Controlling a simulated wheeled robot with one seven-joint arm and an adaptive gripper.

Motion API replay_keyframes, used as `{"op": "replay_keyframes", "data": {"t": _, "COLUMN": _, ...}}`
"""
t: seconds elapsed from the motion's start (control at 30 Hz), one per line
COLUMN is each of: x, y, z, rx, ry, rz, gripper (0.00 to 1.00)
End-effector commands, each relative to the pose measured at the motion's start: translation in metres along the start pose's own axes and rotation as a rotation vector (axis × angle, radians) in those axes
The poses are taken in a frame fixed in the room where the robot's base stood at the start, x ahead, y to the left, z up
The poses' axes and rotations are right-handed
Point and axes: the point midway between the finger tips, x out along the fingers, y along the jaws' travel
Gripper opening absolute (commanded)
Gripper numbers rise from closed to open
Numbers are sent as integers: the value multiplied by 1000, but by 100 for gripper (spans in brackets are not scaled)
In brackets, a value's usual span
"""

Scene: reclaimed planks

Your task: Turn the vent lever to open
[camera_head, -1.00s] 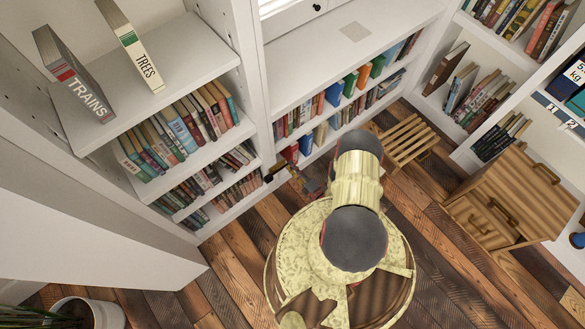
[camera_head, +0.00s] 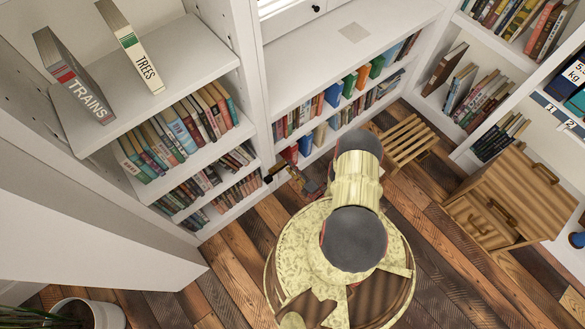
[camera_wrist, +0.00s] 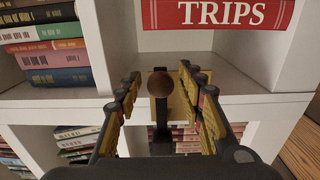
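In the wrist view, the vent lever shows as a dark upright bar with a round brown knob (camera_wrist: 160,83) on top, in front of a yellowish plate (camera_wrist: 181,107). My gripper (camera_wrist: 161,88) is open, with one finger on each side of the knob. Gaps show between the knob and both fingers. The lower end of the bar is partly hidden by my gripper's body. In the head view my arm covers much of the middle, and I cannot make out the lever there.
Stacked books (camera_wrist: 48,52) are at the left. In the head view, white bookcases surround me; a slatted wooden stool (camera_head: 405,140) and a wooden cabinet (camera_head: 510,200) stand at right. Plank floor (camera_head: 235,255) is bare at left.

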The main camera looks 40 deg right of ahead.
Motion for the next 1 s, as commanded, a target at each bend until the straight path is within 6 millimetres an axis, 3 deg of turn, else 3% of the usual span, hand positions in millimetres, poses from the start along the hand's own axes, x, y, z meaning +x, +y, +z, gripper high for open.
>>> {"op": "replay_keyframes", "data": {"t": 0.37, "x": -4, "y": 0, "z": 1, "rx": 0, "ry": -2, "rz": 0, "gripper": 40}}
{"op": "replay_keyframes", "data": {"t": 0.8, "x": -58, "y": 0, "z": 2, "rx": 1, "ry": -6, "rz": -1, "gripper": 40}}
{"op": "replay_keyframes", "data": {"t": 1.0, "x": -72, "y": 0, "z": 1, "rx": 0, "ry": -3, "rz": 0, "gripper": 40}}
